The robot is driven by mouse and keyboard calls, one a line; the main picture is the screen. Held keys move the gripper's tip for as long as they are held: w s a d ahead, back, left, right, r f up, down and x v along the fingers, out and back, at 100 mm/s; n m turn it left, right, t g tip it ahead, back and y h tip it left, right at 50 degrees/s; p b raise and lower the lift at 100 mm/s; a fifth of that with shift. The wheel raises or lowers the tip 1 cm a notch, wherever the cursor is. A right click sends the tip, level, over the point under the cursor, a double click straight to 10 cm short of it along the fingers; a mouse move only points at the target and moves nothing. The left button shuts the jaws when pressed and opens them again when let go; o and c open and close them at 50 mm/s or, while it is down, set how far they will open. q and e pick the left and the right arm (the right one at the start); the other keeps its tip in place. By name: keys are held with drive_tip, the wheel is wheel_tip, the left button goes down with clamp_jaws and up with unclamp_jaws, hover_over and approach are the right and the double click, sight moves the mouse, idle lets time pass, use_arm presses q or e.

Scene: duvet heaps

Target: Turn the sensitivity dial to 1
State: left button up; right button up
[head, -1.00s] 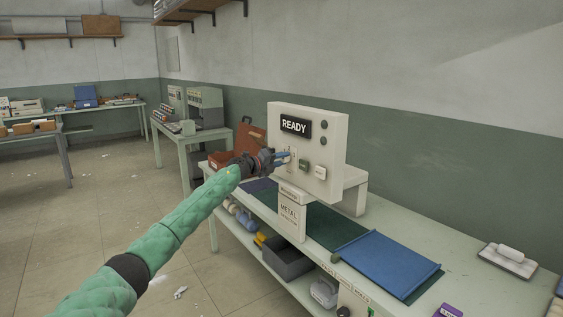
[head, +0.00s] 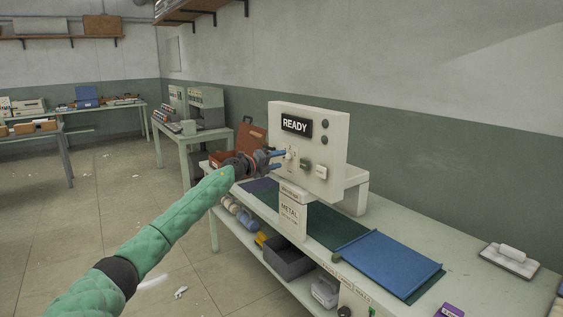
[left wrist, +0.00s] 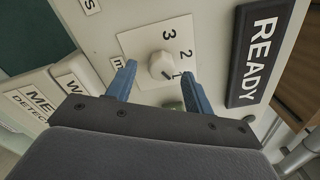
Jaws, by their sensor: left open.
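The sensitivity dial (left wrist: 161,65) is a pale knob on a white plate marked 1, 2 and 3. A dark mark on the knob points toward the 1. In the head view the dial (head: 289,155) is on the front of the metal detector panel (head: 334,135), below the READY display (head: 296,124). My left gripper (head: 281,160) is open in front of the dial. In the left wrist view its blue fingers (left wrist: 159,86) are spread to either side of the knob, with nothing between them and apart from it. My right gripper is out of view.
A green button (head: 306,163) and a pale button (head: 321,171) sit right of the dial. The panel stands over a bench (head: 465,262) with a blue tray (head: 390,263) on a dark green belt. A grey bin (head: 287,260) is on the lower shelf.

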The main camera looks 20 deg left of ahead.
use_arm(q)
drive_tip(key=b+v, duration=0.1)
drive_tip(key=v, duration=0.4)
drive_tip(key=shift+s+a+f, duration=0.1)
drive_tip(key=shift+s, duration=0.05)
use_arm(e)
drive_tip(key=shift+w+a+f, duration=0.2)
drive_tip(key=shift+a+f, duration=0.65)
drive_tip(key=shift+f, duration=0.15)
